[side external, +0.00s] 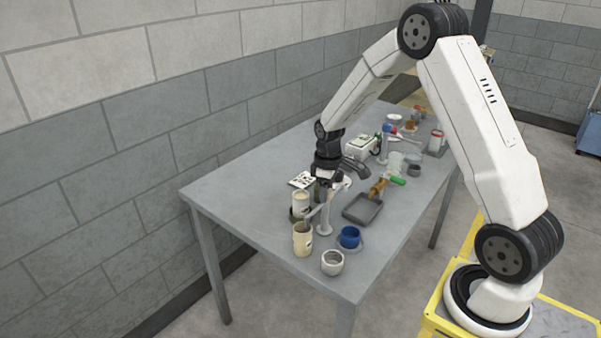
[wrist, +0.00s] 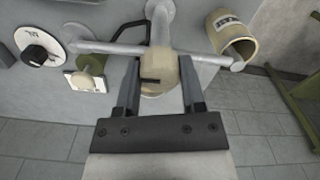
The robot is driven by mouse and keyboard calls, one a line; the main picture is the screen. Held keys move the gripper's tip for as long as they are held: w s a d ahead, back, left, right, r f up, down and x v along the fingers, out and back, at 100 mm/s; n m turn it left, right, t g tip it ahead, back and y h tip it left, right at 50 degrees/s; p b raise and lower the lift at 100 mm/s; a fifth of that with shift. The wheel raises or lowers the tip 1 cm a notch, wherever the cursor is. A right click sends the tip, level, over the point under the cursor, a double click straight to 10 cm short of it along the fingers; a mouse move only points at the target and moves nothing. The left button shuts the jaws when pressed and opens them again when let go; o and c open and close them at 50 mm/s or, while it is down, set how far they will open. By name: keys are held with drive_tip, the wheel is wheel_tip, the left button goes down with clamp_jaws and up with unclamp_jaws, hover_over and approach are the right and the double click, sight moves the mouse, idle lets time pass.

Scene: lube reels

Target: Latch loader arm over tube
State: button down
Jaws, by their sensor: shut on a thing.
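My gripper (wrist: 160,72) is shut on a beige rounded piece (wrist: 158,82) with a short dark mark, held between its two fingers. A long grey rod (wrist: 112,47) passes just beyond the held piece. Its right end reaches the mouth of a tan cup (wrist: 232,38) with a label. A pale post (wrist: 160,18) stands behind the rod. I cannot tell for sure which part is the loader arm or the tube. In the side view, my gripper (side external: 324,182) is low over the near part of the table, with its fingertips mostly hidden among the items.
A tan cup (side external: 303,240), a light grey cup (side external: 332,262) and a blue cup (side external: 350,237) stand near the table's front edge. A grey tray (side external: 362,208) lies to the right. More items crowd the far end. The table's left side (side external: 235,195) is clear.

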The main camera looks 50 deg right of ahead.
drive_tip(key=n, duration=0.4)
drive_tip(key=shift+n, duration=0.3)
drive_tip(key=n, duration=0.4)
drive_tip(key=shift+n, duration=0.3)
drive_tip(key=n, duration=0.4)
drive_tip(key=shift+n, duration=2.2)
drive_tip(key=shift+c, duration=1)
unclamp_jaws()
drive_tip(key=shift+r, duration=0.15)
